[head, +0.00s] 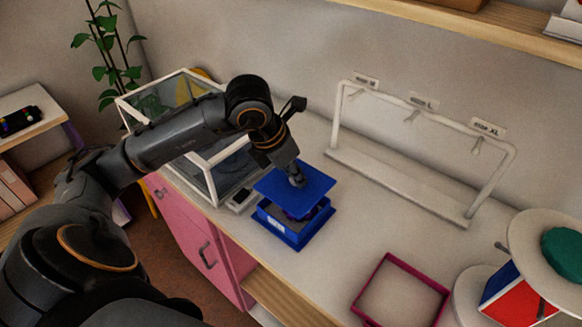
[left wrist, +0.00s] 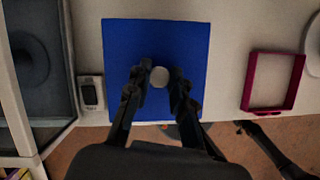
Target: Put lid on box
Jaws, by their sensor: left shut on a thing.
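The blue box (head: 281,233) stands on the white counter with a white label on its front. Something dark shows inside it through the gap at the front. The flat blue lid (head: 316,184) is above the box, covering most of its opening from this angle, apart from it at the front. In the left wrist view the lid (left wrist: 155,42) fills the middle and hides the box. My left gripper (head: 296,180) comes down from above, shut on the lid's round grey knob (left wrist: 159,77). The fingers (left wrist: 158,84) are on both sides of the knob.
A glass case with a white frame (head: 205,168) stands close left of the box, with a small scale-like device (head: 240,199) beside it. A white hook rack (head: 400,185) stands behind. A magenta frame tray (head: 366,287) lies right. Counter between box and tray is clear.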

